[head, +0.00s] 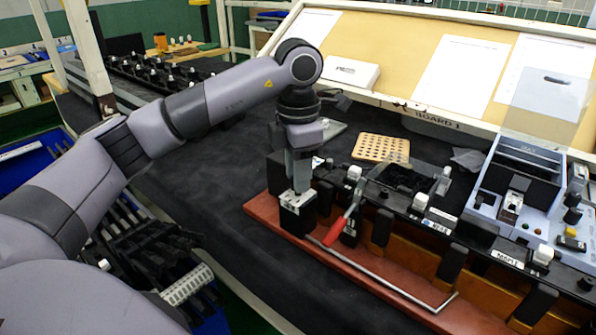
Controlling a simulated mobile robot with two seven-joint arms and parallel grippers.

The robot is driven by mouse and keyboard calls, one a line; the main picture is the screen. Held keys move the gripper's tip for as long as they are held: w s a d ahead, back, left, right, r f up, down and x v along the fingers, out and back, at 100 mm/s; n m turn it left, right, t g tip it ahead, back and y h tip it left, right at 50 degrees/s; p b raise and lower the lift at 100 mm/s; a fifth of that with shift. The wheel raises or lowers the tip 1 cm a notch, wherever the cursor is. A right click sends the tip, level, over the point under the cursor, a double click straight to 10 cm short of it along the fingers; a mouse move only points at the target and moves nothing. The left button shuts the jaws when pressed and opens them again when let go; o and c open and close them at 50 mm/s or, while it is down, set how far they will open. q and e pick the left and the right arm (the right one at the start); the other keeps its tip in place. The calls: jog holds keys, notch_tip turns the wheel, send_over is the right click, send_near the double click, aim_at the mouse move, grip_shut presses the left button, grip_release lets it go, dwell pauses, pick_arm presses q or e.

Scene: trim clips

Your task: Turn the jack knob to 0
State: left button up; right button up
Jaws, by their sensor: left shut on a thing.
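My left gripper (298,182) reaches down from above over the left end of the black fixture rail. It is shut on a small pale knob (296,198) on top of a black block (297,218), which I take to be the jack knob. The fingers hide most of the knob, and its marks and setting cannot be read. The block stands at the left end of the red-brown base (272,216). My right gripper is not in view.
A red-handled tool (333,233) leans beside the block. A bent metal rod (390,282) lies along the red base. Several white knobs stand along the rail (480,235). A perforated tan board (381,148) and a blue-grey test machine (522,185) stand behind. Dark mat (215,190) is clear at left.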

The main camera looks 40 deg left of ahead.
pick_arm(q)
jog(key=m, duration=0.4)
jog(key=shift+m, duration=0.3)
jog(key=m, duration=0.4)
jog(key=shift+r+m, duration=0.1)
jog(key=shift+m, duration=0.3)
jog(key=o, duration=1.1)
jog(key=shift+c, duration=0.2)
notch_tip(320, 180, up, 7)
jog(key=shift+r, duration=0.1)
